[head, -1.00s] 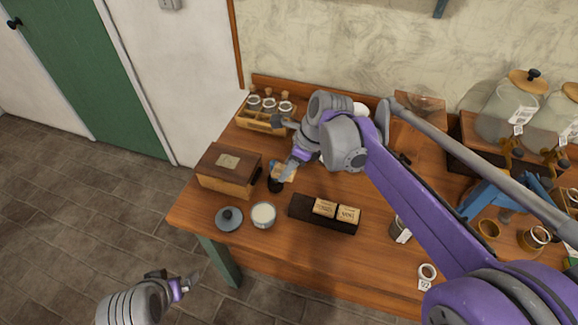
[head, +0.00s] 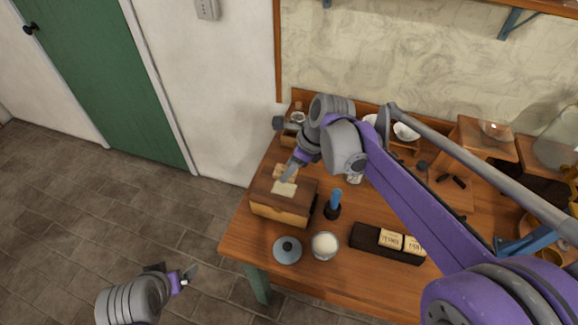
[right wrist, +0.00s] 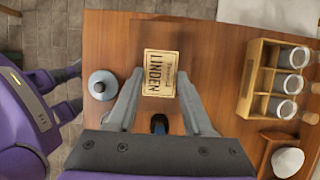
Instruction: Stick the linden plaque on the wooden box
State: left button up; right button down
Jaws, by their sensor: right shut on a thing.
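The wooden box (head: 275,211) stands at the table's left end, with a pale rectangular patch (head: 284,188) on its dark lid. My right gripper (head: 286,176) is over the lid and shut on the linden plaque (right wrist: 161,73), a cream plate lettered LINDEN, seen between the fingers in the right wrist view. In the head view the plaque (head: 288,170) is partly hidden by the fingers, just behind the patch. I cannot tell whether it touches the lid. My left gripper (head: 175,275) is open and empty, over the floor left of the table.
A blue-handled tool in a black cup (head: 333,208) stands right of the box. A jar of pale paste (head: 325,245) and a grey-blue lid (head: 287,250) are in front. A dark holder (head: 367,240) with lettered plates lies farther right. A bottle rack (right wrist: 277,82) is behind the box.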

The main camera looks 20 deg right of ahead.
aim_at(283, 188)
jog(key=shift+w+a+f, duration=0.1)
jog(key=shift+w+a, duration=0.25)
jog(key=shift+s+d+f+b, duration=0.3)
jog(key=shift+s+f, duration=0.05)
jog(key=shift+f, duration=0.15)
jog(key=shift+d+b+x, duration=0.2)
jog(key=shift+b+x, duration=0.25)
jog(key=shift+x, duration=0.55)
jog(key=shift+s+f+b, duration=0.1)
jog(key=shift+f+b, duration=0.9)
jog(key=shift+f, duration=0.8)
pick_arm(q)
jog(key=f, duration=0.1)
jog(key=s+f, duration=0.1)
jog(key=f, duration=0.2)
jog(key=shift+s+a+f, duration=0.15)
jog(key=shift+s+f, duration=0.2)
pick_arm(e)
jog(key=shift+c, duration=1.1)
grip_release()
jog(key=shift+r, duration=0.1)
